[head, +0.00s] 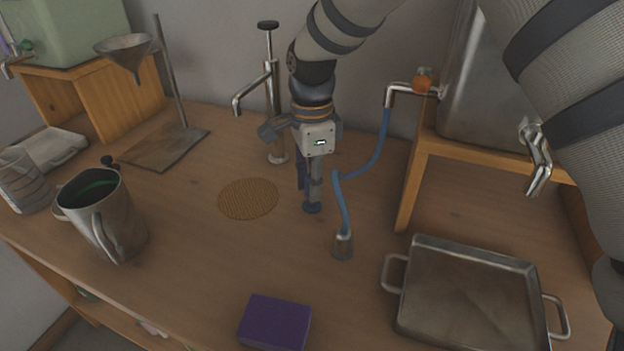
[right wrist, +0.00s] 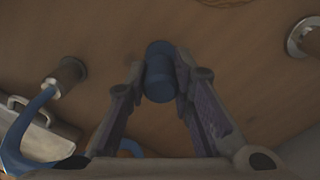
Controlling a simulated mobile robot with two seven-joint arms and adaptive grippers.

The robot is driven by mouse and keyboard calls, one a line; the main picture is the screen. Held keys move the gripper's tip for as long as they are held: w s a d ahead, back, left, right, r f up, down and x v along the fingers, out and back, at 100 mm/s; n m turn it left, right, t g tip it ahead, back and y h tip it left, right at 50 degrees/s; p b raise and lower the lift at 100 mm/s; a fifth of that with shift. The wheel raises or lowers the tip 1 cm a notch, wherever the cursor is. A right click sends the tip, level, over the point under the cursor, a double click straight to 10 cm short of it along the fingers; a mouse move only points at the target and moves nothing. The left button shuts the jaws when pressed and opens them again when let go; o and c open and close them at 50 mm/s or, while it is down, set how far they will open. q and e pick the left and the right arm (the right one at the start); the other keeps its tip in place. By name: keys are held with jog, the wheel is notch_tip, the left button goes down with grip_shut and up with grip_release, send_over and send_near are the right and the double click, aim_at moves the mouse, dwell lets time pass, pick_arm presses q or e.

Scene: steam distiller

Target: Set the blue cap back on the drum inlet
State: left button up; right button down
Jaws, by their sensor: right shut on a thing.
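My right gripper (head: 312,200) points down over the middle of the table and is shut on the blue cap (head: 313,208). In the right wrist view the cap (right wrist: 160,75) is a short blue cylinder between the two fingertips (right wrist: 162,82). The cap looks close above the table, but I cannot tell whether it touches. A large metal tank (head: 484,80) stands on a wooden stand at the right, partly hidden by my arm, its top out of view. I cannot pick out the drum inlet for certain. My left gripper is not in view.
A blue hose (head: 378,150) runs from a spout to a small metal cup (head: 343,246) close right of the gripper. A metal tap (head: 272,100) stands behind, a woven mat (head: 248,199) left, a purple block (head: 275,322) and metal pan (head: 470,295) in front, a jug (head: 115,225) far left.

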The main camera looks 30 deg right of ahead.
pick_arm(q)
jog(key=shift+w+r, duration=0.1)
pick_arm(e)
jog(key=shift+f, duration=0.1)
jog(key=shift+f, duration=0.75)
jog(key=shift+f, duration=0.4)
jog(key=c, duration=1.3)
grip_release()
notch_tip(320, 180, up, 5)
jog(key=shift+r+p, duration=0.15)
jog(key=shift+p, duration=0.5)
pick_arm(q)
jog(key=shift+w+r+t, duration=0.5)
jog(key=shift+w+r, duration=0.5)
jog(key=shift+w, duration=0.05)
pick_arm(e)
jog(key=shift+r, duration=0.9)
